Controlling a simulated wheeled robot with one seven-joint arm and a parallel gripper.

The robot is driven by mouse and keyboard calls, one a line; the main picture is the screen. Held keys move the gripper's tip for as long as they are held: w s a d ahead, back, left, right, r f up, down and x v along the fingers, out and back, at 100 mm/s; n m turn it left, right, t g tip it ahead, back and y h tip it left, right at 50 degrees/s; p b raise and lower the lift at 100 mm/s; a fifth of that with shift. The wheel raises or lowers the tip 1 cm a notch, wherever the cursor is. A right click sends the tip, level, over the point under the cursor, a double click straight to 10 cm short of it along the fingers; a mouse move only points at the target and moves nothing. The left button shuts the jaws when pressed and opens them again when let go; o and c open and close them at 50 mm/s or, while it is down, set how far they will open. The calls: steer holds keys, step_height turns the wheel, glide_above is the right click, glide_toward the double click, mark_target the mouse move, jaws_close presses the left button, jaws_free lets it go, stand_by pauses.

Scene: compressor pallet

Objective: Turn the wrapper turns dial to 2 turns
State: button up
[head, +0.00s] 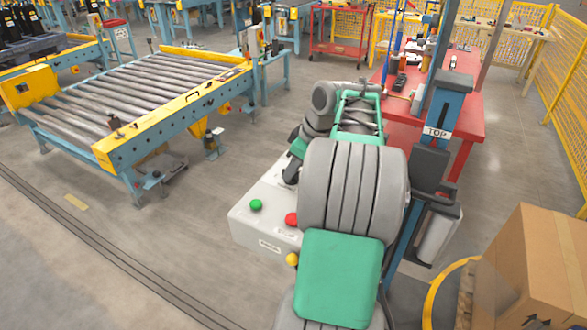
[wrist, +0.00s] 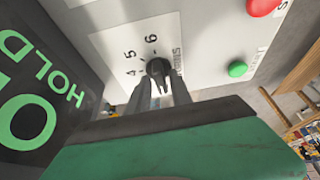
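The turns dial (wrist: 157,68) is a small black knob on a white plate (wrist: 115,45) in the wrist view. The printed numbers 4, 5 and 6 show beside it, with a label partly readable as turns. The number 2 and the dial's setting cannot be made out. My gripper (wrist: 160,80) has its two dark fingers at the knob, one on each side. I cannot tell whether they press on it. In the head view my arm hides the dial; the white control box (head: 250,228) shows below it.
A green button (head: 256,205), a red button (head: 291,219) and a yellow one (head: 292,259) sit on the box. A blue mast (head: 447,108) marked TOP stands right of my arm. A cardboard box (head: 535,265) is at lower right. A roller conveyor (head: 150,85) stands left, with open floor between.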

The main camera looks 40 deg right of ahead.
steer(key=shift+o, duration=0.7)
steer(key=p+v, duration=0.2)
steer(key=v, duration=0.5)
steer(key=shift+r, duration=0.35)
steer(key=shift+s, duration=0.1)
